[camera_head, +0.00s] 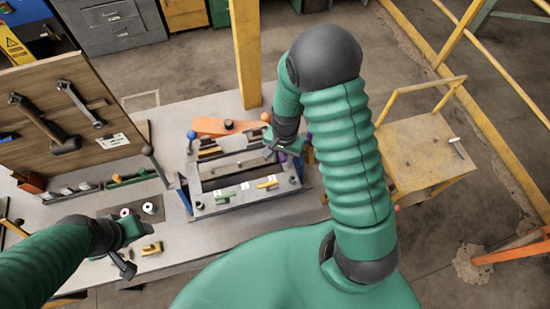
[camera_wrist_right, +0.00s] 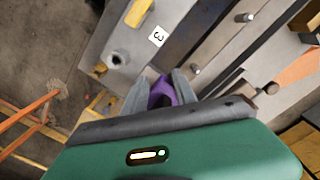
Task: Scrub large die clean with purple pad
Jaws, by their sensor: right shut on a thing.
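The large die (camera_head: 243,190) is a grey metal block with a long slot, lying on the workbench with small green and yellow pieces along its front edge. My right gripper (camera_head: 276,150) is over the right end of the die. It is shut on the purple pad (camera_wrist_right: 160,92), which shows between the two grey fingers in the right wrist view. I cannot tell whether the pad touches the die, as the fingers and arm hide its underside. My left gripper (camera_head: 130,246) is over the bench at the lower left, well apart from the die; its jaw opening is unclear.
The workbench (camera_head: 175,240) has small parts and a yellow piece (camera_head: 152,248) near my left gripper. A wooden tool board (camera_head: 60,110) stands at the left. An orange piece (camera_head: 225,126) lies behind the die. A yellow post (camera_head: 246,55) rises behind; a cart (camera_head: 425,150) stands at the right.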

